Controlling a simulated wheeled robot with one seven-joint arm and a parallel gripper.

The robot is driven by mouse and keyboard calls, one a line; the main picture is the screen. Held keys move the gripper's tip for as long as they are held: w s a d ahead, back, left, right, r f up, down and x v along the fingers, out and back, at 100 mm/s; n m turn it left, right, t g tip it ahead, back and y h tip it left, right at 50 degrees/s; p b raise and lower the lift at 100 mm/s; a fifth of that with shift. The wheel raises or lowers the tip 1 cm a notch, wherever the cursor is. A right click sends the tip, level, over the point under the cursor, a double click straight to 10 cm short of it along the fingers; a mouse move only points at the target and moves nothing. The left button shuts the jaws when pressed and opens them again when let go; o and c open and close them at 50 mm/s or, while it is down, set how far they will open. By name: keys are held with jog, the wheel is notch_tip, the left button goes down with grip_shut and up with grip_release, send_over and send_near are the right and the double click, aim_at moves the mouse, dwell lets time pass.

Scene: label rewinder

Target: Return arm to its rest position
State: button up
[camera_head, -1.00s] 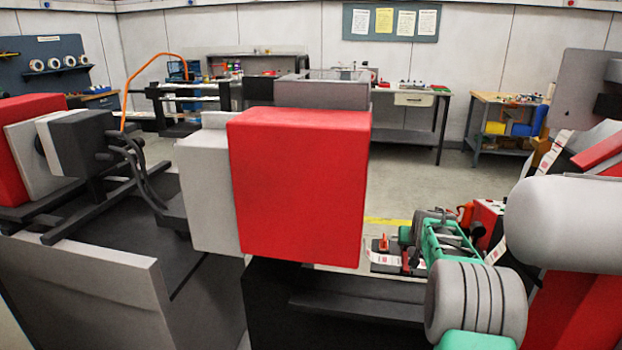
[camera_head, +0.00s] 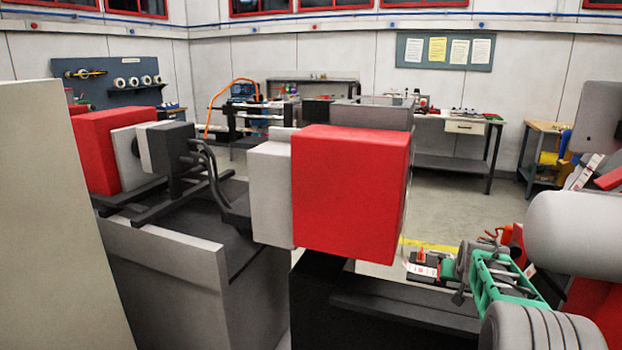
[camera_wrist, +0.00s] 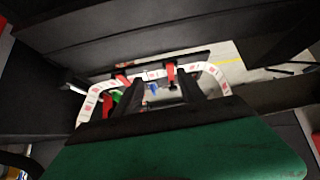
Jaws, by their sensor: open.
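My gripper (camera_wrist: 147,79) shows in the wrist view beyond a dark green body, with two black fingers carrying red parts near their ends. The fingers are apart, and I see nothing held between them. A white label strip with red prints (camera_wrist: 215,73) runs across and around the finger area; I cannot tell if it touches them. In the head view, my arm is at the lower right, with a pale rounded link and a grey ribbed joint. A green frame (camera_head: 487,283) is beside it; the gripper's fingers cannot be made out there.
A machine with a large red box (camera_head: 350,195) fills the middle, beside a grey-white block (camera_head: 271,190). A second red unit (camera_head: 104,148) stands left. A pale panel (camera_head: 60,220) blocks the near left. Open floor (camera_head: 450,205) lies behind, before a workbench (camera_head: 455,160).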

jog(key=s+a+r+n+g+y+p, duration=0.1)
jog(key=s+a+r+p, duration=0.1)
jog(key=s+a+r, duration=0.4)
jog(key=s+a+r+n+g+y+p, duration=0.1)
jog(key=s+a+r+p, duration=0.15)
jog(key=s+a, duration=0.6)
jog(key=s+a+g+p, duration=0.1)
jog(key=s+a, duration=0.2)
jog(key=s, duration=0.4)
jog(key=s+a+n+p, duration=0.1)
jog(key=s+a, duration=0.3)
jog(key=s, duration=0.3)
jog(key=s+a+f+g+p, duration=0.1)
jog(key=s+a, duration=0.2)
jog(key=s, duration=0.4)
jog(key=shift+s+a+n+g+y, duration=0.3)
jog(key=shift+a+n, duration=0.05)
jog(key=shift+n, duration=0.05)
